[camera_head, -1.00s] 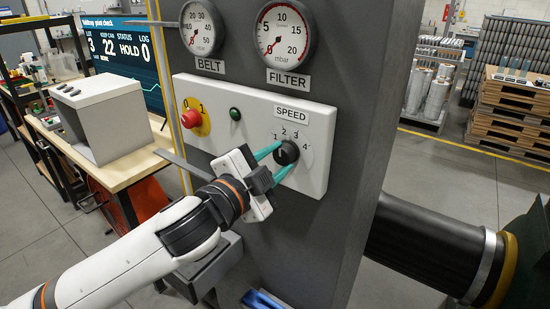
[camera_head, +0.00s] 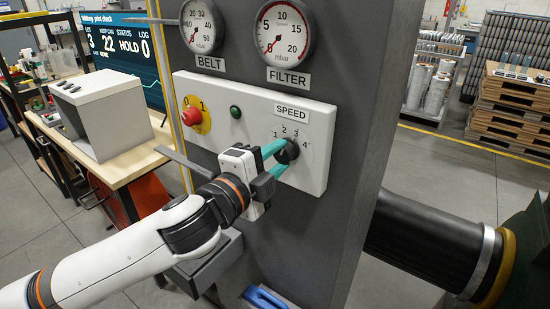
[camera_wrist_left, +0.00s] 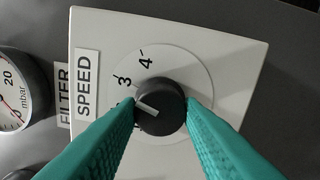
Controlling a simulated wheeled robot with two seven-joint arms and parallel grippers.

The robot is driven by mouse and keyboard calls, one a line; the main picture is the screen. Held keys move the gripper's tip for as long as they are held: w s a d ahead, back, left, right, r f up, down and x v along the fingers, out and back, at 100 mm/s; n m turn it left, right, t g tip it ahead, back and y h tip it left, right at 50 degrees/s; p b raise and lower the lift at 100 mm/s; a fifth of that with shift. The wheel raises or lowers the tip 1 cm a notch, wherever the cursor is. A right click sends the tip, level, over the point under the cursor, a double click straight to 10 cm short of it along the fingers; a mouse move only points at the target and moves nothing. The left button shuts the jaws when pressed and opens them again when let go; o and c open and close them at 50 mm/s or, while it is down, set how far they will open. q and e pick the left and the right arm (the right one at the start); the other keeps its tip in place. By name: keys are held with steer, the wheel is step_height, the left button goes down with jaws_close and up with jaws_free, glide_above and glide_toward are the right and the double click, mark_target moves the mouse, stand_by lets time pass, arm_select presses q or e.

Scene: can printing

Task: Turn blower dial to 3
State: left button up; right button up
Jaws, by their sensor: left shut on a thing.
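The blower dial is a round black knob (camera_head: 287,151) under the SPEED label on the white control panel (camera_head: 262,140), with numbers 1 to 4 around it. My left gripper (camera_head: 281,156) has its teal fingers on either side of the knob and is shut on it. In the left wrist view the knob (camera_wrist_left: 161,106) sits between the two fingertips. Its white pointer line lies toward the side of the 2 and 3 marks; the exact setting is hard to tell. The 3 and 4 show there, while the lower numbers are partly hidden by a finger. My right gripper is not in view.
A red emergency button (camera_head: 192,117) and a green button (camera_head: 235,112) are on the same panel. BELT (camera_head: 202,27) and FILTER (camera_head: 286,34) gauges sit above. A grey box (camera_head: 100,115) stands on the bench at left. A black duct (camera_head: 425,240) runs at lower right.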

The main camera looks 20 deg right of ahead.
arm_select(q)
steer(key=o, duration=1)
steer(key=b+v, duration=0.4)
steer(key=v, duration=0.8)
steer(key=shift+f, duration=0.1)
